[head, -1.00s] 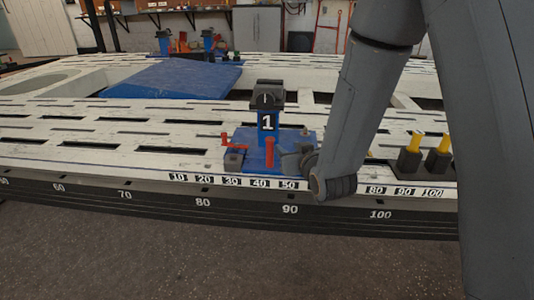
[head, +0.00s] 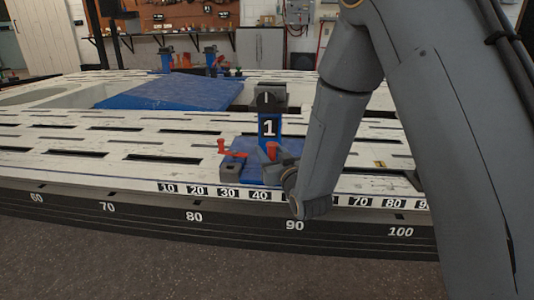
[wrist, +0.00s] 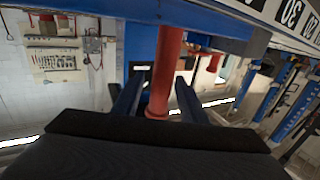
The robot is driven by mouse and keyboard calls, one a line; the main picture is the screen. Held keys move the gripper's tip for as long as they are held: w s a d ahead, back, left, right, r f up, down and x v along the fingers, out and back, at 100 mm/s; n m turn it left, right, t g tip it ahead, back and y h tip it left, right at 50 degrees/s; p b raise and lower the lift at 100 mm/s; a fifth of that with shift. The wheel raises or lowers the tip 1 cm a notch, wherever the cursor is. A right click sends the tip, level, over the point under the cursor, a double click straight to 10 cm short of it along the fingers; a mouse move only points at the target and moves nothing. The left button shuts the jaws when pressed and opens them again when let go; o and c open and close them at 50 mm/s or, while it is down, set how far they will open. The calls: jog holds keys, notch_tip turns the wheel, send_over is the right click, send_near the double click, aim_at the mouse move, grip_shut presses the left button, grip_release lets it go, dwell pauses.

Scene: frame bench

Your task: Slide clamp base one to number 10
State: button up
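Clamp base one (head: 269,128) is a blue post marked 1 on a blue plate, with a dark clamp head and red handles. It stands upright at the table's front edge, its post behind the label 40. The label 10 (head: 168,187) is at the left end of the row. My gripper (head: 284,172) is at the base's right front, largely hidden by my arm in the head view. In the wrist view, my gripper's fingers (wrist: 159,82) are on both sides of a red handle (wrist: 168,62), with gaps showing; contact is not visible.
The white slotted table (head: 60,170) has a black front rail with larger numbers. The top left of the base looks clear. A blue panel (head: 175,92) lies farther back, with other blue clamps (head: 210,58) behind it.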

jog(key=shift+x, duration=1)
jog(key=shift+c, duration=0.3)
grip_shut()
